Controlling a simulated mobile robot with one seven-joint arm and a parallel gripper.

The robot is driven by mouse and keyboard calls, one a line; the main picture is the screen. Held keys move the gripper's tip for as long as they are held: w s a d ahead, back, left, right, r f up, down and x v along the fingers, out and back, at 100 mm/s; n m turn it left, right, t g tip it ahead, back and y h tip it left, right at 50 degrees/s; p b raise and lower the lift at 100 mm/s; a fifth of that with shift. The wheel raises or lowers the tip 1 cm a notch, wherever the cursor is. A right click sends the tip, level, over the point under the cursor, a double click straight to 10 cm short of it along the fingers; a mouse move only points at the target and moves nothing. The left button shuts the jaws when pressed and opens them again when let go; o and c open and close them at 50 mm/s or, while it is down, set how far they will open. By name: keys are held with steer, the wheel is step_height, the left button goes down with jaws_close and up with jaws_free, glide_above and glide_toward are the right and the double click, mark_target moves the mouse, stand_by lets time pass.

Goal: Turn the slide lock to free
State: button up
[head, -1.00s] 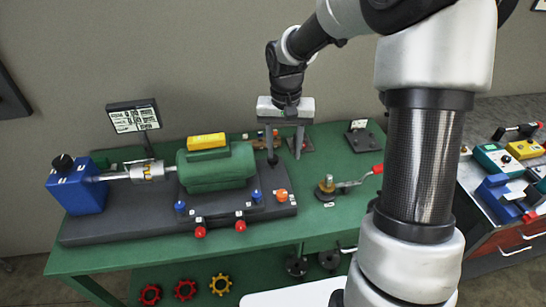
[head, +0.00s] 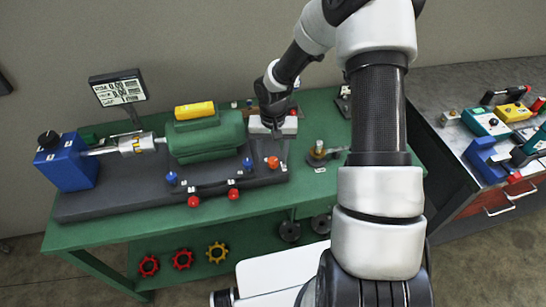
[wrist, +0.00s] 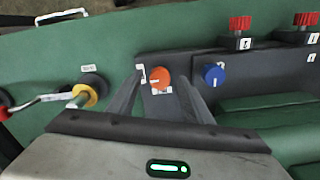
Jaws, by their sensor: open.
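An orange knob (head: 272,162) with a white pointer mark sits at the right end of the dark machine base (head: 110,203); it is probably the slide lock. My gripper (head: 272,140) is above and behind this knob. In the wrist view my gripper (wrist: 162,84) is open, with one finger to each side of the orange knob (wrist: 161,77). Whether the fingers touch it I cannot tell. The knob's white mark shows on its face, and a small white label is at its upper left.
A blue knob (wrist: 214,74) is close to the right finger in the wrist view. Red knobs (wrist: 240,25) stand beyond it. A brass-topped fitting with a lever (head: 318,153) stands right of the base. The green motor (head: 205,138) is left of my gripper.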

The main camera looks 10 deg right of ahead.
steer(key=shift+f, duration=0.6)
steer(key=c, duration=1.1)
steer(key=shift+o, duration=0.2)
